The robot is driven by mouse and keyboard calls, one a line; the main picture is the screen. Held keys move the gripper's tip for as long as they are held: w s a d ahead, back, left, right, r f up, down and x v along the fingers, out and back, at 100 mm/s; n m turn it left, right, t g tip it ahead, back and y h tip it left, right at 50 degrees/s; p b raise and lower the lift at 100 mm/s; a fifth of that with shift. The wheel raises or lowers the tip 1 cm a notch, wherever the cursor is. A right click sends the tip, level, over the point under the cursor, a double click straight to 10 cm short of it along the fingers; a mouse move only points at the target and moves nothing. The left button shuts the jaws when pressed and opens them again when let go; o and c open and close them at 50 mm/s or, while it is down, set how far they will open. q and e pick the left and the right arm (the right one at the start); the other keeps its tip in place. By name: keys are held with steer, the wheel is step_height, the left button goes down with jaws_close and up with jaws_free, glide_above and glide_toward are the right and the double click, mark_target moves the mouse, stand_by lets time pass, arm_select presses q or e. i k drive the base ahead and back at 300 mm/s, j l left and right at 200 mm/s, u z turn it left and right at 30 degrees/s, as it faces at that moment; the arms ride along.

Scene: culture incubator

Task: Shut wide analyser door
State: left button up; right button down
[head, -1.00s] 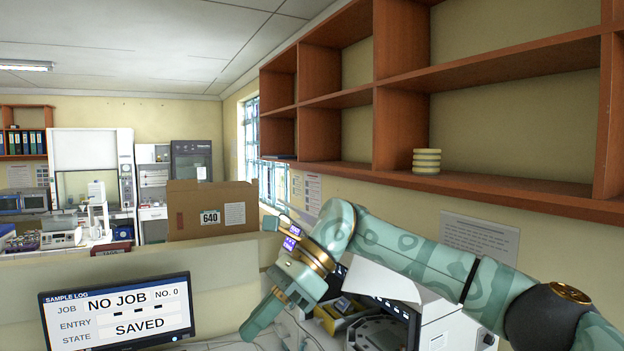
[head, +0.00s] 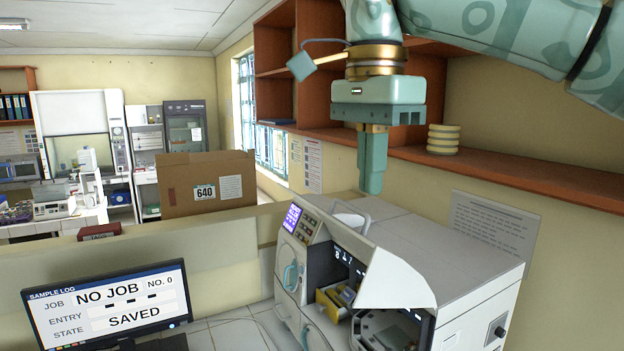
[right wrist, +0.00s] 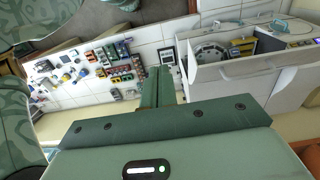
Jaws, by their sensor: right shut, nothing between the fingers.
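The white analyser (head: 465,255) stands on the bench at the right in the head view. Its wide door (head: 395,278) is a white curved panel, raised and standing open over the front bay. A yellow part and a dark round tray show inside. The door also shows in the right wrist view (right wrist: 255,66), beside the open bay. My right gripper (head: 372,188) is shut and empty, pointing down above the analyser's top, apart from the door. Its fingers show in the right wrist view (right wrist: 158,85). My left gripper is out of view.
A monitor (head: 108,305) stands at the lower left. A cardboard box (head: 205,185) sits behind the low partition (head: 170,245). Brown shelves (head: 480,178) with a stack of round dishes (head: 443,140) hang behind my right arm. Several small items lie on the bench (right wrist: 110,65).

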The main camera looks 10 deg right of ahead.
mark_target(389, 282)
steer(key=i, duration=1.1)
